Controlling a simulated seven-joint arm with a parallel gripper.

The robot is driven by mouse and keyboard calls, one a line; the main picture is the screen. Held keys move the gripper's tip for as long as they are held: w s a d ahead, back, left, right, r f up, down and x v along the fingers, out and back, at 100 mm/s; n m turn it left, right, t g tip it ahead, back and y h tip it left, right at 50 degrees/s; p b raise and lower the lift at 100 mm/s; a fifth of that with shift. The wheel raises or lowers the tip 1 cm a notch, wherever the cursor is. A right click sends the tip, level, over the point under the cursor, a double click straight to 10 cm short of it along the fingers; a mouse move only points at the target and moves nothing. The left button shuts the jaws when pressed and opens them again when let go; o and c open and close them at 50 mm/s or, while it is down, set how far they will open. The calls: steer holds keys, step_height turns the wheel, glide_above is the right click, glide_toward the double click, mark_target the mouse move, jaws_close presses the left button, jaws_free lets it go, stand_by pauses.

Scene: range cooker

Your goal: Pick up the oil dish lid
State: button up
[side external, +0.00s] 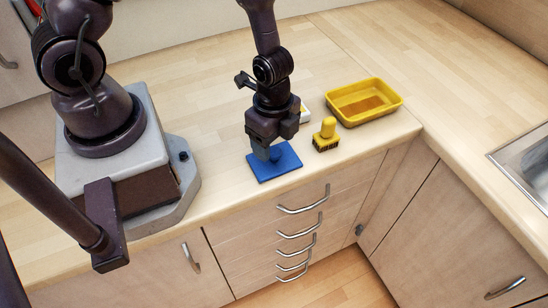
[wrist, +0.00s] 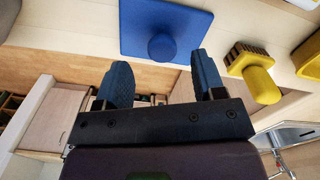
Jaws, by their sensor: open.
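The oil dish lid is a flat blue rectangular plate (side external: 272,172) with a round knob, lying on the counter near its front edge. In the wrist view the lid (wrist: 188,22) is at the top, its knob (wrist: 162,47) roughly centred between my two blue fingers and beyond their tips. My gripper (side external: 267,152) points down over the lid in the side view and hides its back part and the knob. In the wrist view my gripper (wrist: 163,68) is open, with nothing between the fingers.
A yellow-handled brush (side external: 326,132) stands right of the lid; it also shows in the wrist view (wrist: 261,82). A yellow dish (side external: 356,119) with a brown bottom is farther right. A small white and yellow object (side external: 304,113) is partly hidden behind my gripper.

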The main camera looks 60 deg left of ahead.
mark_target(274, 151)
steer(key=shift+w+a+f, duration=0.1)
steer(key=shift+f, duration=2)
steer(key=c, duration=1)
